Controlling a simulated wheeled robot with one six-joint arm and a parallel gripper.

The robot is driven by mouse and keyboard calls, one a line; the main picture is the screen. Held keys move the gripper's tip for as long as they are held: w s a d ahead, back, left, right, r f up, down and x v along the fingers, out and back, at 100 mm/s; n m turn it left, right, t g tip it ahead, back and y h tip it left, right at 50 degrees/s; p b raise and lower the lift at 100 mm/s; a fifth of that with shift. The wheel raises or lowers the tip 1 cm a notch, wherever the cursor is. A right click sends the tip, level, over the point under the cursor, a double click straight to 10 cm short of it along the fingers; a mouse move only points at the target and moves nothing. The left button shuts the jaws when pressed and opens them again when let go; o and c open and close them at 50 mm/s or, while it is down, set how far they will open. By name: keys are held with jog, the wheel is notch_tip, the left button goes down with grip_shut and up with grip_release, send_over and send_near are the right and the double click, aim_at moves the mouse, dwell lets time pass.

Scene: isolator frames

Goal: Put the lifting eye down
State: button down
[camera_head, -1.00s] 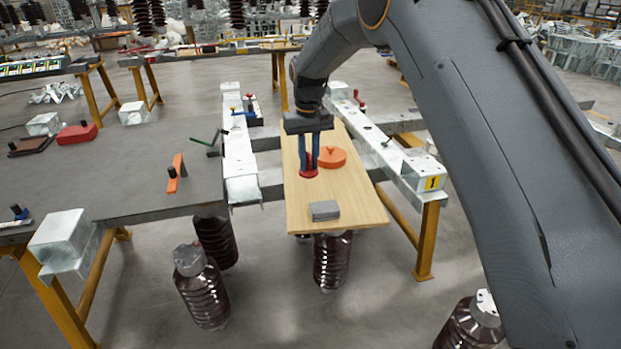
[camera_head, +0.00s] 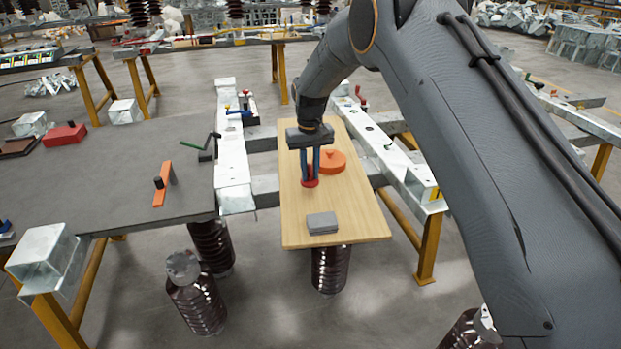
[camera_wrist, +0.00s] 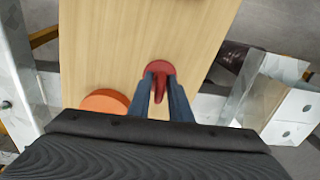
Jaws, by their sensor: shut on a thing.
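The lifting eye appears to be the red piece with a round flange (camera_head: 310,183), at the middle of a light wooden board (camera_head: 350,225). My gripper (camera_head: 310,178) points down over the board, its two blue-grey fingers shut on the red piece. In the wrist view, the red lifting eye (camera_wrist: 160,69) shows a round disc and a narrow stem between the fingertips (camera_wrist: 160,95). The disc is at or very close to the board surface; I cannot tell whether it touches. The fingers hide part of the stem.
An orange round piece (camera_head: 331,162) lies on the board just right of and behind the gripper. A grey block (camera_head: 322,223) lies near the board's front edge. Metal rails (camera_head: 232,150) flank the board. A dark table (camera_head: 110,185) with an orange bar (camera_head: 165,184) is at left.

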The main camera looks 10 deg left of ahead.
aim_at(311, 179)
jog(key=shift+f+p, duration=0.35)
jog(key=shift+f, duration=1.25)
jog(key=shift+d+f, duration=0.1)
jog(key=shift+f, duration=0.05)
jog(key=c, duration=1.6)
grip_release()
notch_tip(311, 179, up, 12)
jog(key=b, duration=0.3)
jog(key=shift+r, duration=0.2)
jog(key=s+d+r+m, duration=0.1)
jog(key=s+d+m, duration=0.1)
jog(key=s+d, duration=1)
jog(key=s+d+r+m, duration=0.15)
jog(key=s+d, duration=0.55)
jog(key=d, duration=0.9)
jog(key=shift+m, duration=0.85)
jog(key=s+d+f, duration=0.1)
jog(key=s+d, duration=0.1)
jog(key=s, duration=0.2)
jog(key=s+d+f, duration=0.1)
jog(key=s, duration=0.4)
jog(key=s+d+f, duration=0.1)
jog(key=s+d, duration=0.1)
jog(key=s, duration=0.3)
jog(key=shift+s+d, duration=0.1)
jog(key=shift+d, duration=0.25)
